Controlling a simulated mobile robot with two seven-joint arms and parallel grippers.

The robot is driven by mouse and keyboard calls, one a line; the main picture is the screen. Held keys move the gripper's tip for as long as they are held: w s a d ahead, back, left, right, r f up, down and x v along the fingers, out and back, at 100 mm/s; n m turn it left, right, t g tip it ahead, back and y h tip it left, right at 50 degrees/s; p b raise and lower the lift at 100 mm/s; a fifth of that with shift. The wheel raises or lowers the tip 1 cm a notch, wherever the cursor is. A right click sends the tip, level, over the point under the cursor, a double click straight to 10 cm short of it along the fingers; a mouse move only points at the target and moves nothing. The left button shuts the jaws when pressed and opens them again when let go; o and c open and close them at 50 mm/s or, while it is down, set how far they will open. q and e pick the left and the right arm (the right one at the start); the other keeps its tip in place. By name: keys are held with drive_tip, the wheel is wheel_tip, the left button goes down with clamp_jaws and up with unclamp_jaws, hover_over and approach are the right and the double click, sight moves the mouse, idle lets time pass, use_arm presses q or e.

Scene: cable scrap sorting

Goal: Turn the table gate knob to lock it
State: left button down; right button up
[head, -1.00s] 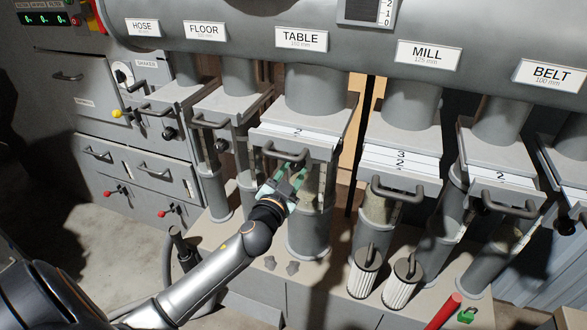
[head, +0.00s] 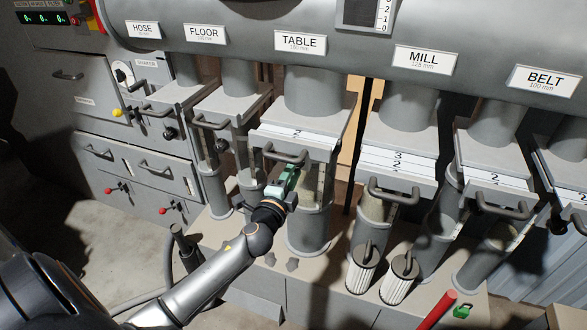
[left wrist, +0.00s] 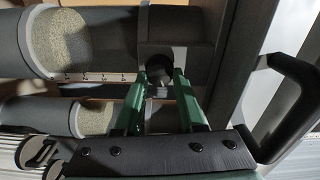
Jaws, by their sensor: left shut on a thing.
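The table gate (head: 335,141) is the grey slide under the TABLE label (head: 300,43), with a dark bar handle (head: 283,155) on its front. My left gripper (head: 293,170) reaches up to just below that handle. In the left wrist view, the two green fingers of the left gripper (left wrist: 161,76) are shut on the dark round gate knob (left wrist: 159,80), one on each side. Only part of the knob shows between the fingertips. In the head view the gripper hides the knob. My right gripper is in neither view.
The floor gate (head: 232,104) stands close on the left and the mill gate (head: 398,168) on the right, each with a protruding handle. Two pleated filters (head: 398,285) stand on the ledge. A red cylinder (head: 437,310) is at the lower right.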

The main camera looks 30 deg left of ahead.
use_arm(q)
drive_tip(key=shift+m+p, duration=0.4)
drive_tip(key=shift+m, duration=1.7)
drive_tip(key=c, duration=0.5)
unclamp_jaws()
drive_tip(key=shift+s, duration=0.1)
drive_tip(key=b+v, duration=0.2)
drive_tip(key=v, duration=1)
drive_tip(key=shift+s, duration=0.2)
drive_tip(key=shift+f, duration=0.1)
